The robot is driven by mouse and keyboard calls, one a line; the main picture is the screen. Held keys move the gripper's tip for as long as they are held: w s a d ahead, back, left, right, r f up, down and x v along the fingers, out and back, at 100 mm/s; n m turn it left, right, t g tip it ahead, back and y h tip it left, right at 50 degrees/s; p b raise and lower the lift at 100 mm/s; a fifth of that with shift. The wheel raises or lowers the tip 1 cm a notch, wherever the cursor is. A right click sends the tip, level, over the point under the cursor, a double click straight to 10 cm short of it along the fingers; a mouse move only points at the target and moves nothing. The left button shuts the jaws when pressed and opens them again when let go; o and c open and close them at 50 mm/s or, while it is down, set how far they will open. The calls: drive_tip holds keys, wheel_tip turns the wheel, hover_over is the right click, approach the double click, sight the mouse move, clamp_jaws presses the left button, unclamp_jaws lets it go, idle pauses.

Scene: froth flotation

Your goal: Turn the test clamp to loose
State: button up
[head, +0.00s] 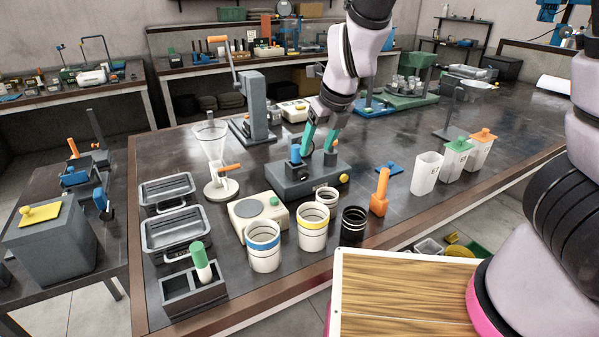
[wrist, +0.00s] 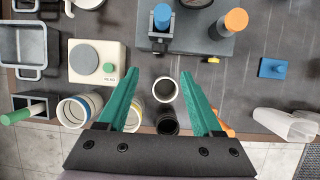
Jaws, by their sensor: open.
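A grey block fixture (head: 290,185) stands mid-bench, with a small yellow button on its front. No readable label shows which part is the test clamp. My gripper (head: 318,148) hangs over the fixture with its two teal fingers apart and empty. In the wrist view my gripper (wrist: 160,78) points towards the fixture. The orange knob is not clear in the head view, where a finger may hide it.
A round-plated scale (head: 262,212), banded cups (head: 263,245) and a black cup (head: 353,225) stand in front of the fixture. An orange-handled tool (head: 379,190) and white containers (head: 427,173) stand to the right. A lever press (head: 252,105) stands behind.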

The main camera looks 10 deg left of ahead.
sight(305, 176)
drive_tip(key=shift+x, duration=3.95)
drive_tip(key=shift+w+f, duration=0.15)
drive_tip(key=shift+f, duration=0.65)
drive_tip(key=shift+w+a+f, duration=0.15)
drive_tip(key=shift+a+f, duration=0.1)
drive_tip(key=shift+f, duration=0.2)
drive_tip(key=shift+a, duration=0.15)
drive_tip(key=shift+f, duration=0.1)
clamp_jaws()
